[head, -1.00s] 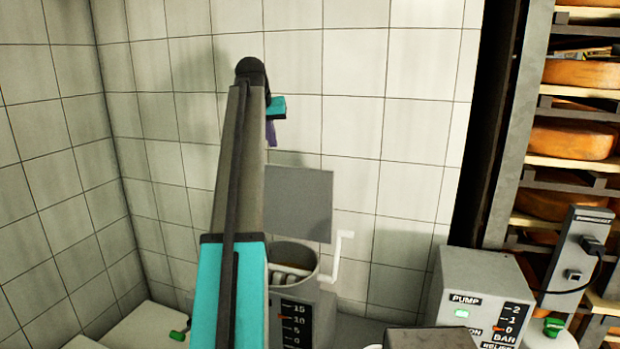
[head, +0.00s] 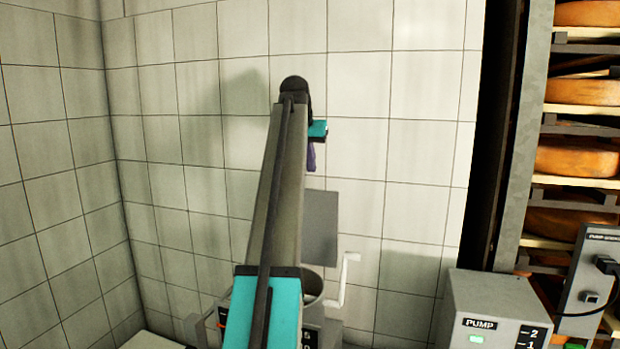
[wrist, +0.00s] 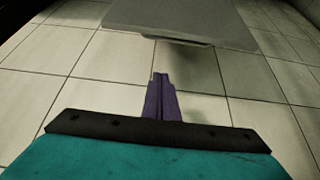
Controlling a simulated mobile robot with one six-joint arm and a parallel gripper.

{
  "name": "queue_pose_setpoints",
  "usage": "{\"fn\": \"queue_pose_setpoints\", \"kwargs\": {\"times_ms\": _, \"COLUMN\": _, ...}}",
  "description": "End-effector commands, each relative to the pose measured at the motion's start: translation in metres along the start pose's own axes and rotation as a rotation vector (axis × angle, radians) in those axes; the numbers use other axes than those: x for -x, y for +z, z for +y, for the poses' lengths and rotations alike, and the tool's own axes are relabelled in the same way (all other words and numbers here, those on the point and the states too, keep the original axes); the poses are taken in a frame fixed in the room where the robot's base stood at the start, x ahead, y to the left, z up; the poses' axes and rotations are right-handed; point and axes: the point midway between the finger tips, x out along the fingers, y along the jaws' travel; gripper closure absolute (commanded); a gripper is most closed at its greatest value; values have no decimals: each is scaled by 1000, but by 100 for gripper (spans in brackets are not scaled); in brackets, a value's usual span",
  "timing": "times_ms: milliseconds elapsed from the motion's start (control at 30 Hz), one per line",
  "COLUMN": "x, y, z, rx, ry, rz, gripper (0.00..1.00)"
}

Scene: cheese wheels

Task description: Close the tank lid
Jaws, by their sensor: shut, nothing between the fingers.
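The tank lid (head: 320,225) is a flat grey plate standing raised above the tank, partly hidden behind my arm in the head view. The round tank (head: 314,284) shows below it, its mouth uncovered and mostly hidden by my arm. A white crank handle (head: 346,278) stands at its right. My gripper (head: 311,157) is purple and shut, with nothing in it, above the lid in the head view. In the wrist view my gripper (wrist: 160,80) points toward the grey lid (wrist: 185,18), with its tip apart from the lid's edge in the picture.
A pump box (head: 495,305) stands at the lower right, with a grey switch unit (head: 590,285) beside it. A rack of cheese wheels (head: 578,157) stands on the right. A tiled wall (head: 420,80) closes the back and left.

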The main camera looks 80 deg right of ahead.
Motion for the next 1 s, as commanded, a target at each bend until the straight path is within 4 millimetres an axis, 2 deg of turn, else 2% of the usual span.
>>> {"fn": "queue_pose_setpoints", "kwargs": {"times_ms": 267, "x": -24, "y": 1, "z": 0, "rx": 1, "ry": 0, "rz": -2, "gripper": 100}}
{"fn": "queue_pose_setpoints", "kwargs": {"times_ms": 833, "x": -96, "y": 0, "z": -1, "rx": 2, "ry": 0, "rz": -1, "gripper": 100}}
{"fn": "queue_pose_setpoints", "kwargs": {"times_ms": 1000, "x": -91, "y": 14, "z": -1, "rx": 3, "ry": -1, "rz": 0, "gripper": 100}}
